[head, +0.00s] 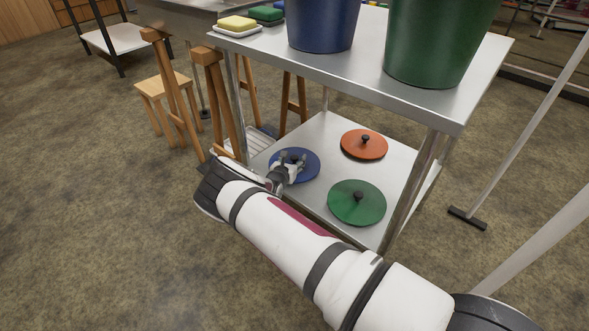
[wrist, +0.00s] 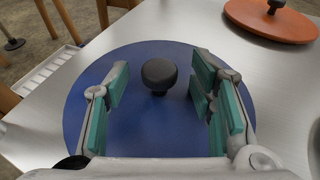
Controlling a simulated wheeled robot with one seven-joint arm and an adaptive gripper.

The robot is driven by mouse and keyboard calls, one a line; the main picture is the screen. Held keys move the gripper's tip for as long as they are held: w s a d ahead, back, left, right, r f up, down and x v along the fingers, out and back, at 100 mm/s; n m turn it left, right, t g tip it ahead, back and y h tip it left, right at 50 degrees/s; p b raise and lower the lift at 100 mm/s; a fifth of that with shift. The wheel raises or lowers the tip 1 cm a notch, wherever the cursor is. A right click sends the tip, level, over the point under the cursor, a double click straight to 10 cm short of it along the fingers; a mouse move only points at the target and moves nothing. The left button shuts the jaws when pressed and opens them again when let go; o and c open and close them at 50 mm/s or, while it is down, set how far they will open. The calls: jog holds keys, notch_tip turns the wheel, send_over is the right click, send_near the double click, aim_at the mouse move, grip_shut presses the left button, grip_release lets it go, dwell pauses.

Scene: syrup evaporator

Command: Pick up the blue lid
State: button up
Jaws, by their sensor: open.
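The blue lid (head: 311,166) lies flat on the lower shelf of a metal table in the head view. In the wrist view the blue lid (wrist: 150,60) fills the middle, with its round black knob (wrist: 159,75) upright at the centre. My gripper (head: 290,160) is over the lid in the head view and hides part of it. In the wrist view my gripper (wrist: 159,88) is open and empty, with teal finger pads to the left and right of the knob. The knob appears slightly beyond the fingers' middle, with gaps on both sides.
An orange lid (head: 364,145) and a green lid (head: 357,203) lie on the same lower shelf (head: 322,128). Above are the tabletop (head: 350,68), a blue bucket (head: 322,25) and a green bucket (head: 435,40). A metal leg (head: 408,195) stands at the shelf's front corner. Wooden legs (head: 222,100) stand to the left.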

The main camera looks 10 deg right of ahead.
jog(key=shift+w, duration=0.15)
jog(key=shift+c, duration=0.5)
grip_shut()
jog(key=shift+r, duration=0.15)
